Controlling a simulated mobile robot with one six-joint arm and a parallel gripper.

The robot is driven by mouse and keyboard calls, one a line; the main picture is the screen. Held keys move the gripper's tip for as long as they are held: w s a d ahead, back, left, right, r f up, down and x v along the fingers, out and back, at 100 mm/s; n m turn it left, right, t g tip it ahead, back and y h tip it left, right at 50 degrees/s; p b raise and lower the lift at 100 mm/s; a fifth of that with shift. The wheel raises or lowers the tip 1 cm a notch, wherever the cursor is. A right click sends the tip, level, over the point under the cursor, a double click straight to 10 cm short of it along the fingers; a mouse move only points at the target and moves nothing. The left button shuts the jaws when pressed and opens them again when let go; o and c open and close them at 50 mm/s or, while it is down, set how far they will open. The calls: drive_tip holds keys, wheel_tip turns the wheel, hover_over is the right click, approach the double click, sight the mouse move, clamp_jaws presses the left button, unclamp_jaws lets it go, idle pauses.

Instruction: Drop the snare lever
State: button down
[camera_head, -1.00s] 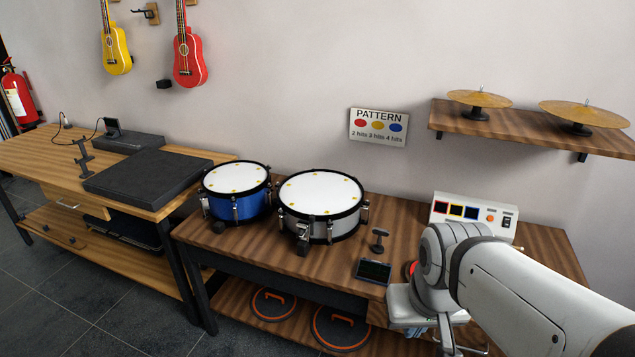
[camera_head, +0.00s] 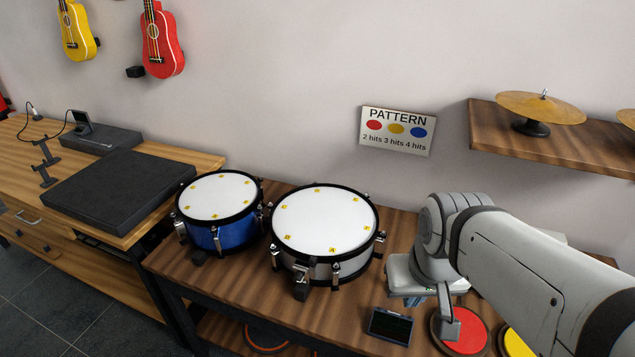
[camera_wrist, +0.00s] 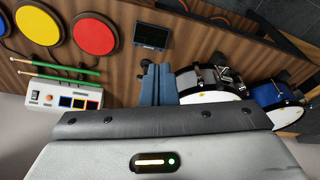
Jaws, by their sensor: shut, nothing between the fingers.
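The white snare drum (camera_head: 325,222) stands on the bench, with a dark block-like part (camera_head: 301,288), possibly the snare lever, low on its front side. The lever's position is too small to tell. The drum also shows side-on in the wrist view (camera_wrist: 208,97), partly hidden by my wrist. My gripper (camera_head: 414,301) is to the right of the drum, apart from it, above the bench near the small dark screen. In the wrist view its blue fingers (camera_wrist: 158,84) are together and empty, left of the drum.
A blue drum (camera_head: 218,212) stands left of the snare. The small screen (camera_head: 390,325) lies in front of my gripper. Red (camera_head: 463,333) and yellow (camera_head: 519,343) pads are to the right. A control box (camera_wrist: 65,95) and green sticks (camera_wrist: 65,68) show in the wrist view.

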drive_tip(key=shift+w, duration=0.1)
drive_tip(key=shift+d, duration=0.1)
drive_tip(key=w+a+r+n+g+y, duration=0.15)
drive_tip(key=w+n, duration=0.25)
drive_tip(key=w, duration=0.6)
drive_tip(key=w+a+r+n+g+h, duration=0.1)
drive_tip(key=w+a+n+g, duration=0.15)
drive_tip(key=w, duration=0.75)
drive_tip(key=w+a+f+n+g, duration=0.1)
drive_tip(key=w+a+f+n, duration=0.2)
drive_tip(key=w, duration=0.3)
drive_tip(key=w+a+f+n+g+y, duration=0.1)
drive_tip(key=w+a+f+n, duration=0.3)
drive_tip(key=w, duration=0.3)
drive_tip(key=shift+w+a+f+g, duration=0.25)
drive_tip(key=shift+a+f+g, duration=0.15)
drive_tip(key=shift+a+f, duration=0.3)
drive_tip(key=shift+d+f, duration=0.1)
drive_tip(key=shift+f, duration=0.05)
